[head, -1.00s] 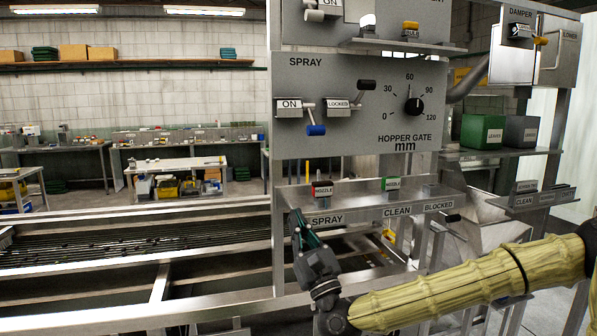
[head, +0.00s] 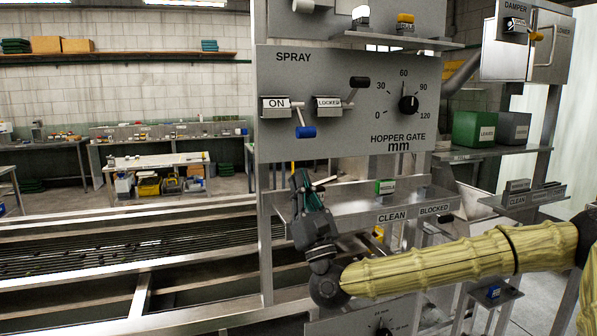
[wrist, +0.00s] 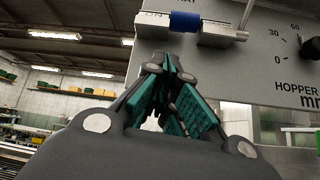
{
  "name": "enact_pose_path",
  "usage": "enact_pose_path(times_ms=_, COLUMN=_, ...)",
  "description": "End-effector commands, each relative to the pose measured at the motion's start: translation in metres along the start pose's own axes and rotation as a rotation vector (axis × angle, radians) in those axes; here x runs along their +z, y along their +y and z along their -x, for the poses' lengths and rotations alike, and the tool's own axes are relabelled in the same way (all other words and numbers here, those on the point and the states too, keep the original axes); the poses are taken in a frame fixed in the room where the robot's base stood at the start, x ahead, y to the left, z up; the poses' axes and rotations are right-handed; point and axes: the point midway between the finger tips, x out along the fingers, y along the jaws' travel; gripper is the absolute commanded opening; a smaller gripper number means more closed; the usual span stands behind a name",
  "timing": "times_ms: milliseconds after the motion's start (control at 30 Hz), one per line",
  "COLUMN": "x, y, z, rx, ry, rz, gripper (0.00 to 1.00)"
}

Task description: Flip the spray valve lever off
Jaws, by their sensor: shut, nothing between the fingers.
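The spray valve lever has a blue tip (head: 306,132) hanging down from its ON-labelled block (head: 276,106), on the left of the grey SPRAY panel (head: 330,70). The blue tip also shows in the wrist view (wrist: 185,21), beyond and above my fingertips. My gripper (head: 300,174) points up below the panel, under the lever and apart from it. Its teal-padded fingers (wrist: 168,62) are shut with nothing between them. A second lever with a black knob (head: 360,83) rises from the block marked LOCKED (head: 328,102).
A hopper gate dial (head: 408,104) sits on the panel's right. Rollers (head: 130,245) lie at the left. The space before the panel is clear.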

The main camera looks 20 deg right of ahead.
Motion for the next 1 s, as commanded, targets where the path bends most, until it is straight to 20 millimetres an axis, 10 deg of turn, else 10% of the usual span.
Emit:
enact_pose_path(times_ms=500, x=0.004, y=-0.002, z=-0.075, rx=-0.002, ry=-0.002, rz=0.002, gripper=0.0)
enact_pose_path(times_ms=1000, x=0.002, y=-0.002, z=-0.086, rx=-0.002, ry=-0.001, rz=0.002, gripper=0.0)
